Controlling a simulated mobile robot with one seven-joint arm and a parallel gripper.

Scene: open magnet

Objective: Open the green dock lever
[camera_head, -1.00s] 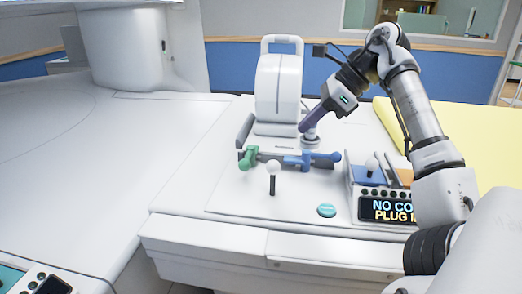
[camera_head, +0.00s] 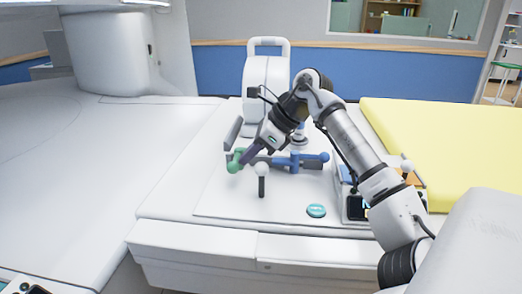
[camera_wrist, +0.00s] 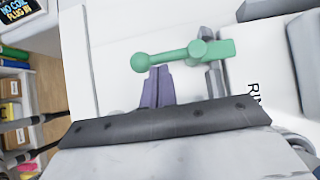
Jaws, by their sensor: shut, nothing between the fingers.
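The green dock lever (camera_head: 237,158) is at the left of the dock plate in the head view. In the wrist view the green lever (camera_wrist: 180,53) lies across the picture, with its round knob at the left and its pivot at the right. My gripper (camera_head: 247,157) is right beside the lever. Its purple fingers are together and empty, and in the wrist view the fingertips (camera_wrist: 157,72) are just below the lever's arm near the knob. I cannot tell whether they touch it.
A blue lever (camera_head: 300,161) is to the right on the same plate. A white coil housing (camera_head: 266,85) stands behind. A yellow pad (camera_head: 440,140) is at the right.

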